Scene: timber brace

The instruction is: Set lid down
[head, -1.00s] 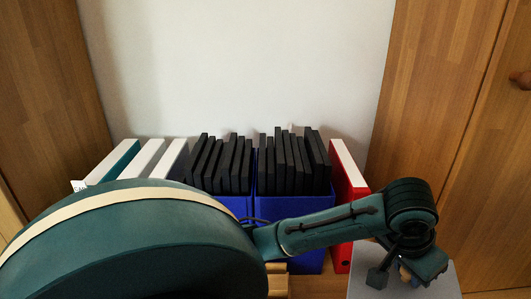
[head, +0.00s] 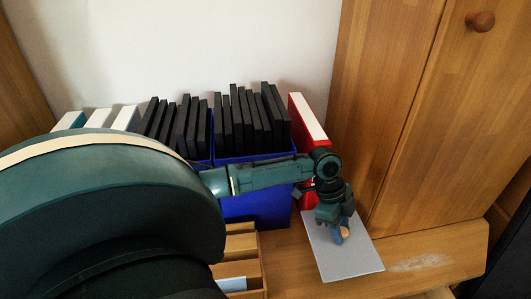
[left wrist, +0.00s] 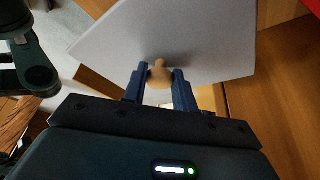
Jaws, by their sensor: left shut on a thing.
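The lid is a flat pale grey panel (head: 352,262) with a small round wooden knob (head: 344,233). In the head view it is right of the blue file boxes, over the wooden top. My left gripper (head: 340,232) is above the panel, shut on the knob. In the left wrist view the two blue fingers (left wrist: 160,82) close on either side of the knob (left wrist: 160,73), and the panel (left wrist: 190,35) spreads out beyond them. I cannot tell whether the panel touches the wooden top. My right gripper is not identifiable in either view.
A blue box (head: 262,207) of black folders and a red binder (head: 309,120) stand along the wall. A divided wooden organiser (head: 242,246) is front left of the lid. A wooden cabinet (head: 420,120) stands right. Bare wooden top (head: 430,250) shows right of the lid.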

